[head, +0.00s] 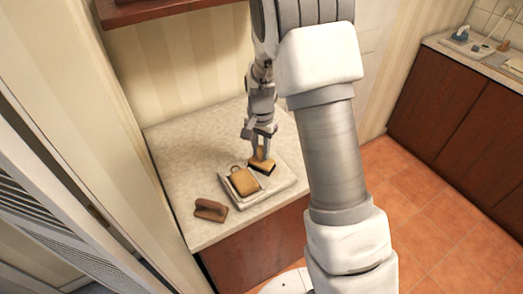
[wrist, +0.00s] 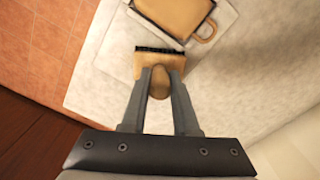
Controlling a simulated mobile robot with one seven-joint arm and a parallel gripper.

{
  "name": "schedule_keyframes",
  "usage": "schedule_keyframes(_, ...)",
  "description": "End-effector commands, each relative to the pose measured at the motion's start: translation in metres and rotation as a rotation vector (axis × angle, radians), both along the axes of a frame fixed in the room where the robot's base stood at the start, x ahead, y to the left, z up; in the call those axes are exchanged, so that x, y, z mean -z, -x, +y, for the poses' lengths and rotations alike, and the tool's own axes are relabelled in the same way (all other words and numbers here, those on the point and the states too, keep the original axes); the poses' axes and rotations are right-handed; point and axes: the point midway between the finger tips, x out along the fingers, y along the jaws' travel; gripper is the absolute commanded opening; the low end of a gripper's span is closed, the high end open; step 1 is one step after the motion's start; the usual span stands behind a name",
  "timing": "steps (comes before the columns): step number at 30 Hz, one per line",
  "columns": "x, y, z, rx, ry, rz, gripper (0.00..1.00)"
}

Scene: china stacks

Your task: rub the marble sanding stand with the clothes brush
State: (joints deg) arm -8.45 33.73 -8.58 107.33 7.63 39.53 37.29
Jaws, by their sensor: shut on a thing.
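The marble sanding stand (head: 268,198) is a pale, low slab on the counter in the head view; part of it also shows in the wrist view (wrist: 228,20). My gripper (head: 261,151) is shut on the clothes brush (head: 262,164), a tan wooden brush with a dark bristle edge. In the wrist view the brush (wrist: 158,66) sits between my fingers (wrist: 158,85), its bristles facing away from me. The brush is low at the stand's far right part; I cannot tell whether the bristles touch it.
A tan block with a loop handle (head: 243,181) lies on the stand, close beside the brush. A brown object (head: 210,210) lies on the counter (head: 180,165) at the front left. The counter behind the stand is clear. A wooden shelf (head: 150,12) hangs above.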

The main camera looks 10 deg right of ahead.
Motion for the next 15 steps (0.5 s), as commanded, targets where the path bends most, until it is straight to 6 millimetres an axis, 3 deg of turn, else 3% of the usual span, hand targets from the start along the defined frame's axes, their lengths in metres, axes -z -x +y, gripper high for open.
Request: schedule_keyframes(15,0.0,-0.005,-0.016,0.004,0.002,-0.001,0.0)
